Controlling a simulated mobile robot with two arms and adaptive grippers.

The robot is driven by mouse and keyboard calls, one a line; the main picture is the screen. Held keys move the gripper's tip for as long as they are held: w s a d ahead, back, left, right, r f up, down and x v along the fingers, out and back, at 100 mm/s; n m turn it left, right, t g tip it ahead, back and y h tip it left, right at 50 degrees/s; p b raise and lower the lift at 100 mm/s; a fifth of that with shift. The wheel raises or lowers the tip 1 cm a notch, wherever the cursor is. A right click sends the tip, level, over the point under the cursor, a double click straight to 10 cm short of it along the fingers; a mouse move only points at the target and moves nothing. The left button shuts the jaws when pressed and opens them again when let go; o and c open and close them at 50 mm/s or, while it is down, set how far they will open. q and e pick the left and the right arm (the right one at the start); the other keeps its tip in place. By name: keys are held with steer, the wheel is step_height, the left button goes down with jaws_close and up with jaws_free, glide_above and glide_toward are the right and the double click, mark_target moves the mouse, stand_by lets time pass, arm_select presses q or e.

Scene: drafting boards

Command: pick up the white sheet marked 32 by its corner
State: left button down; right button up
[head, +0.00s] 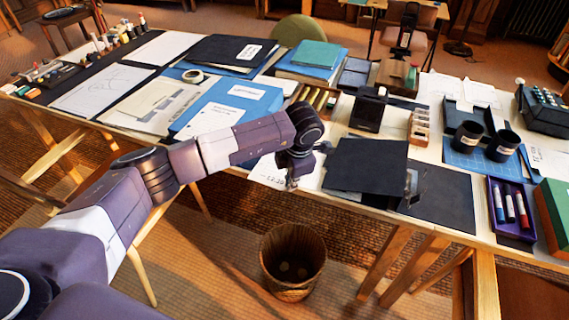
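A white sheet (266,172) lies at the front edge of the table, left of a black board. Dark print shows along its front edge, but it is too small for me to read a 32 with certainty. My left arm reaches in from the left, and its wrist covers part of the sheet. My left gripper (292,181) points down over the sheet's front part, close to the table edge. Its fingers are small and dark here, so I cannot tell whether they are open or touch the paper. My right gripper is not in view.
The black board (366,165) lies right of the sheet, with a metal clip-like piece (411,187) near it. A blue folder (190,122) lies behind my forearm. A wooden bin (292,258) stands on the floor below. Dark cups (502,146) stand at the right.

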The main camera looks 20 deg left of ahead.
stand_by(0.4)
arm_select(q)
steer(key=w+a+p+v, duration=0.1)
steer(key=p+v, duration=0.3)
steer(key=v, duration=0.3)
steer(key=shift+r, duration=0.4)
stand_by(0.6)
stand_by(0.4)
